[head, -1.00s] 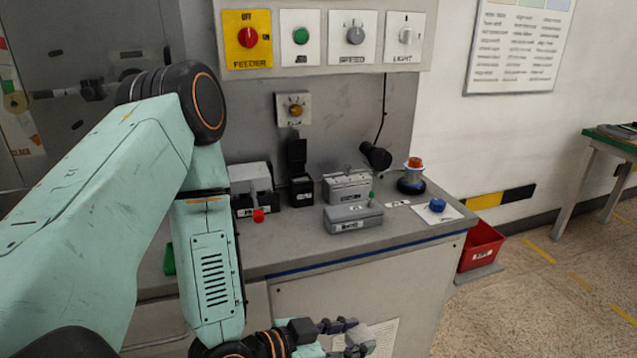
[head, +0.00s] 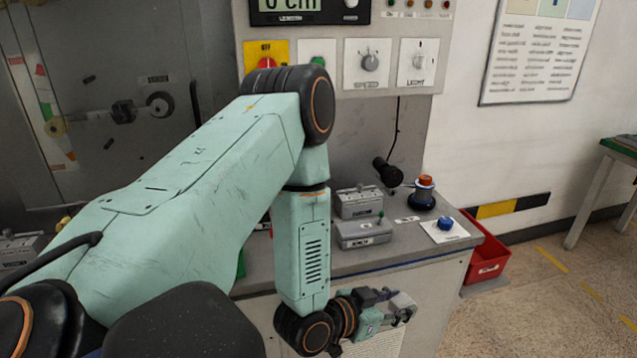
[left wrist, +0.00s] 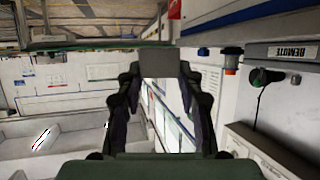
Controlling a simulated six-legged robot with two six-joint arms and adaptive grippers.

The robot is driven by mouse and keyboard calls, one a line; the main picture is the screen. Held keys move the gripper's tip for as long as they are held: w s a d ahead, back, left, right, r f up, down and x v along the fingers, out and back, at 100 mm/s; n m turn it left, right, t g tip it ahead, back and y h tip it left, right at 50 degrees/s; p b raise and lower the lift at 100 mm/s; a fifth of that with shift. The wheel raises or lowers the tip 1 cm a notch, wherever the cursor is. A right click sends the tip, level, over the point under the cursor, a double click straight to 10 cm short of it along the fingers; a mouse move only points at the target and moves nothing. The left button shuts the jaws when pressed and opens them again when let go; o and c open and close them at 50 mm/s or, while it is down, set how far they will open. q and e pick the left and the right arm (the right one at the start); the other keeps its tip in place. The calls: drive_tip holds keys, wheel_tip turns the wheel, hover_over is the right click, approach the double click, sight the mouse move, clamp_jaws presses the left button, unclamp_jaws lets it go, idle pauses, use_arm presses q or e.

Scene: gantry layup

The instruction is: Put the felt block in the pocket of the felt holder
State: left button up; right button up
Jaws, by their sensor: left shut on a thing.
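My left gripper (head: 385,302) hangs in front of the console's front face, below the worktop edge. It is shut on a small light grey block (head: 404,303), which I take to be the felt block. In the left wrist view the block (left wrist: 159,68) is a plain grey piece between the two fingertips. On the worktop stand two grey boxes: a front one (head: 364,236) with a green knob and a rear one (head: 358,202). Their labels are too small to read, so I cannot tell which, if either, is the felt holder. My right gripper is not in view.
The worktop (head: 405,242) has an orange-topped dark blue device (head: 424,193), a blue knob on a white plate (head: 445,225) and a black lamp-like part (head: 388,172). A red bin (head: 489,258) stands on the floor at right. My left arm hides the worktop's left part.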

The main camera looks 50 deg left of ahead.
use_arm(q)
drive_tip(key=w+a+r+n+g+y+p, duration=0.2)
drive_tip(key=a+r+n+g+y+p, duration=0.1)
drive_tip(key=a+n+y, duration=0.4)
drive_tip(key=w+a+r+n+g+y+p, duration=0.2)
drive_tip(key=a+r+n+y, duration=0.3)
drive_tip(key=a, duration=0.7)
drive_tip(key=n+g+y+p, duration=0.1)
drive_tip(key=n+y, duration=0.1)
drive_tip(key=shift+a+r+n+g+y, duration=0.15)
drive_tip(key=shift+r+n+g+y, duration=0.15)
drive_tip(key=shift+r+g+y, duration=0.1)
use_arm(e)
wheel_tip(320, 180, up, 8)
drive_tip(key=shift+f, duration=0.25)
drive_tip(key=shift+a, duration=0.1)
